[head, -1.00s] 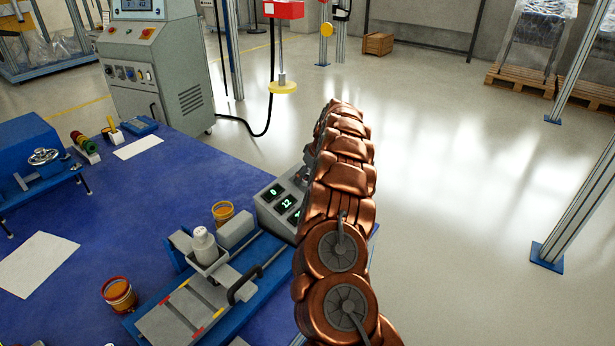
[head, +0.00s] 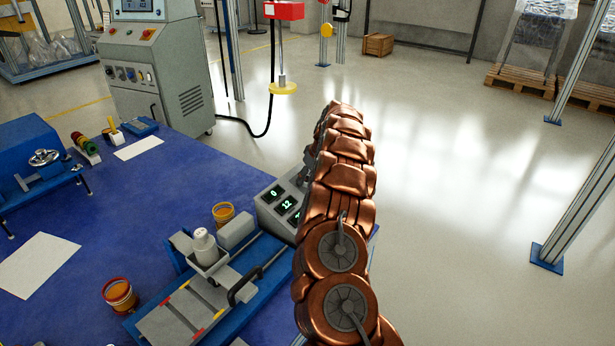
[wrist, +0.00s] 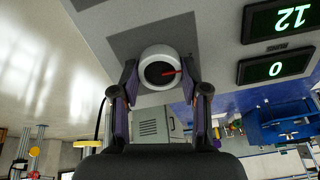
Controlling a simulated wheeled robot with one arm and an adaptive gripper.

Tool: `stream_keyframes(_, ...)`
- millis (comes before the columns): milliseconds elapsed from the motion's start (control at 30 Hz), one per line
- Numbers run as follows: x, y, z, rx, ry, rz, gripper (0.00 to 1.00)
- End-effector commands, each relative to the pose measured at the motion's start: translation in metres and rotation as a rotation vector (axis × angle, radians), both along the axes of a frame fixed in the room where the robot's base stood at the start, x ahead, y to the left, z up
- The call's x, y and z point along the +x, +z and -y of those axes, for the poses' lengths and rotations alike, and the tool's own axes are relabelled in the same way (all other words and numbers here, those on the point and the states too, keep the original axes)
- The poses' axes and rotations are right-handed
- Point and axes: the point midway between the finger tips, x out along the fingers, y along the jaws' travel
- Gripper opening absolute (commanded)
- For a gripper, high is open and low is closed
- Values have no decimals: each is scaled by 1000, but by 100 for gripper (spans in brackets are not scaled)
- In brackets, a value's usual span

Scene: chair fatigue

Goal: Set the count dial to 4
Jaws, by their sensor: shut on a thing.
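The count dial (wrist: 160,71) is a round knob with a white rim, a dark face and a red pointer line, in the upper middle of the wrist view. My gripper (wrist: 160,80) has one finger on each side of the dial and is shut on it. The grey control box (head: 267,208) carries lit displays; in the head view one reads 0 (head: 274,192) and one reads 12 (head: 288,204), and a further display is partly hidden by my arm. In the wrist view the 12 and 0 displays appear upside down at the right. My arm hides the dial and gripper in the head view.
A blue table (head: 170,190) bears a fixture with a white bottle (head: 204,245), two orange-filled jars (head: 119,295) (head: 223,213) and white paper sheets (head: 38,264). A grey cabinet (head: 155,75) stands behind. The floor to the right is open, with a metal post (head: 580,190).

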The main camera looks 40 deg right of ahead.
Motion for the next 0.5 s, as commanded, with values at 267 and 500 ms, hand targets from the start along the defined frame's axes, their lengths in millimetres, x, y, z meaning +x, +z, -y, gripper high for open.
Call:
stream_keyframes(267,-1,3,0,60,-155,-23,10)
stream_keyframes(500,0,4,1,136,-363,-50,10)
